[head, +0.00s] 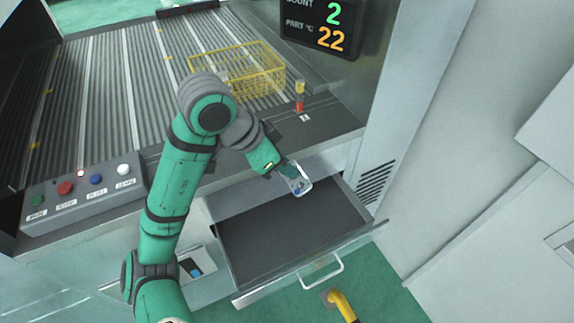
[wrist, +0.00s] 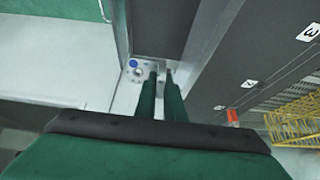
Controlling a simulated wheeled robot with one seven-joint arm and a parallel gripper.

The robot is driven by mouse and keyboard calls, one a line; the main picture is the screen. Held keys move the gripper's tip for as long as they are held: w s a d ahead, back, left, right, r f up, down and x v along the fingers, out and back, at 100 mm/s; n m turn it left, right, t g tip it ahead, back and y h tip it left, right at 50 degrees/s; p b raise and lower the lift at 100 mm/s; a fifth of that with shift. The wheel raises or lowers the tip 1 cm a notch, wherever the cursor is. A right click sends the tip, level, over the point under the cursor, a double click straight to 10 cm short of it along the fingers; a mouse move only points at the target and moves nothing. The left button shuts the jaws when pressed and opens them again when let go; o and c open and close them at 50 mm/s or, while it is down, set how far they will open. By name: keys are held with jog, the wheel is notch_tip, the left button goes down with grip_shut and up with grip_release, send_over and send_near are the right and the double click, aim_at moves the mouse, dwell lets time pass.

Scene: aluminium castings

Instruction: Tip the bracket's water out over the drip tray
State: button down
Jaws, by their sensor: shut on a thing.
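My gripper (head: 288,170) is shut on the bracket (head: 303,186), a small light-grey metal casting with holes and a blue spot. The bracket hangs at a slant above the back right part of the drip tray (head: 265,240), a pulled-out drawer with a dark floor and metal walls. In the wrist view my gripper's two green fingers (wrist: 163,85) hold the bracket (wrist: 131,76), partly hidden behind them. The blue spot faces this camera. I cannot tell whether water is in the bracket or on the tray floor.
A yellow wire basket (head: 240,72) stands on the ribbed conveyor behind my arm. A small red-and-yellow post (head: 299,96) stands on the conveyor's front ledge. A button panel (head: 85,190) is at the left. A yellow pipe (head: 341,304) rises before the drawer handle (head: 322,273).

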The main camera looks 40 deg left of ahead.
jog(key=shift+w+g+y, duration=0.15)
jog(key=shift+g+y, duration=0.25)
jog(key=shift+g, duration=0.6)
jog(key=shift+w+g+y, duration=0.1)
jog(key=shift+g+y, duration=0.3)
jog(key=shift+g, duration=0.6)
jog(key=shift+s+a, duration=0.2)
jog(key=shift+s, duration=0.05)
jog(key=shift+w+d+g, duration=0.1)
jog(key=shift+d+g, duration=0.2)
jog(key=shift+a, duration=0.1)
